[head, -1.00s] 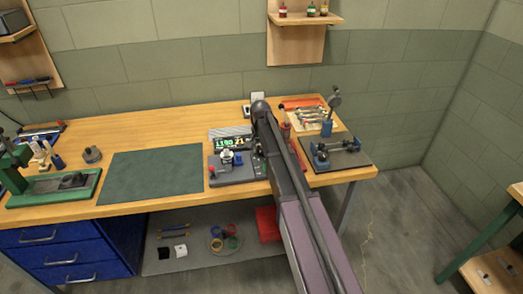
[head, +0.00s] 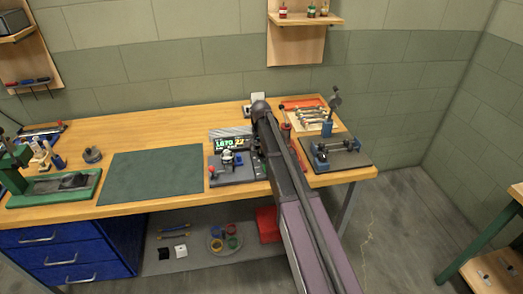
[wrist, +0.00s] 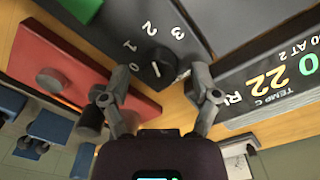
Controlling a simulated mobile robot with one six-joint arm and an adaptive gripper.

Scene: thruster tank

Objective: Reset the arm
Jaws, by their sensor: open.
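My arm (head: 290,195) reaches from the bottom of the head view over the bench, and its upper end (head: 259,108) stands near the back of the bench. My gripper (wrist: 159,83) is open in the wrist view, its two grey fingers apart with nothing held between them. A black knob (wrist: 160,62) with a white mark shows beyond and between the fingertips, on a dark panel numbered 0 to 3. I cannot tell whether a finger touches it. My gripper is hidden behind the arm in the head view.
A display (wrist: 275,75) reading 22 beside TEMP C is close to the right finger. In the head view, a test unit (head: 235,165) and a clamp fixture (head: 335,150) flank the arm. The green mat (head: 150,175) is clear.

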